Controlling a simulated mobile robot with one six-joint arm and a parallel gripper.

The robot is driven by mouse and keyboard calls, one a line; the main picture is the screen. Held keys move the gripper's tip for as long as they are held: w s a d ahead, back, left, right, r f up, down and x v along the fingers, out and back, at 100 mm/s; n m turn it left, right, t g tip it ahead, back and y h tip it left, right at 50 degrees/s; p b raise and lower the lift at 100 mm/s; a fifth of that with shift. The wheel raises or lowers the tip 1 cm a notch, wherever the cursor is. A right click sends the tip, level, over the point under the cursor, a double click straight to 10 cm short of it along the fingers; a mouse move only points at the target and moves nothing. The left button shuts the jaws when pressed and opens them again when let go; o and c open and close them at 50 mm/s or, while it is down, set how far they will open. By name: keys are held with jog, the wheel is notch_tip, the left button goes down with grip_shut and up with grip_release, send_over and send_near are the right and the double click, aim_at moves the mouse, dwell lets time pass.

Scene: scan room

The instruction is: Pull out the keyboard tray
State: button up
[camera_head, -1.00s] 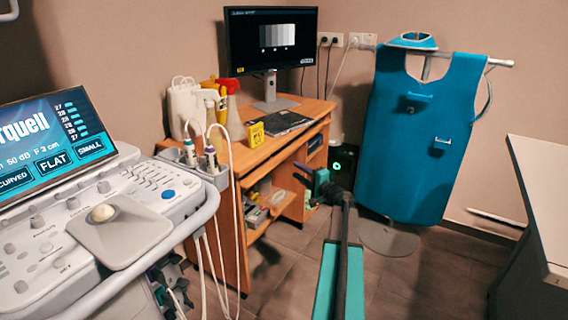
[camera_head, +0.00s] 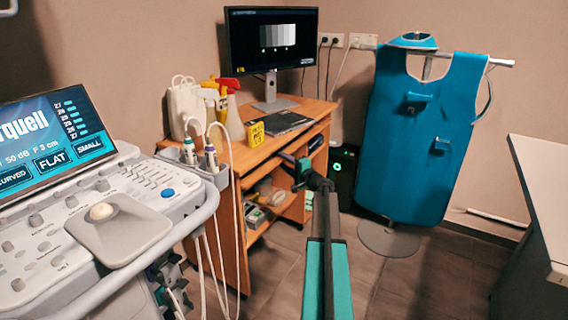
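The wooden desk (camera_head: 242,160) stands left of centre, with its open side facing right. The keyboard tray under its top is hard to make out; the arm's end covers part of that area. My gripper (camera_head: 299,171) is at the desk's open side, just below the desktop edge. Its fingers are small and dark, so I cannot tell whether they are open or touch the tray.
A monitor (camera_head: 271,52), a dark keyboard-like item (camera_head: 283,122), a yellow box (camera_head: 255,133) and bottles stand on the desk. The ultrasound console (camera_head: 120,220) is at left. A black computer case (camera_head: 342,175) and blue apron (camera_head: 415,140) stand behind.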

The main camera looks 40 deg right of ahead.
jog(key=shift+w, duration=0.1)
jog(key=shift+c, duration=0.2)
grip_shut()
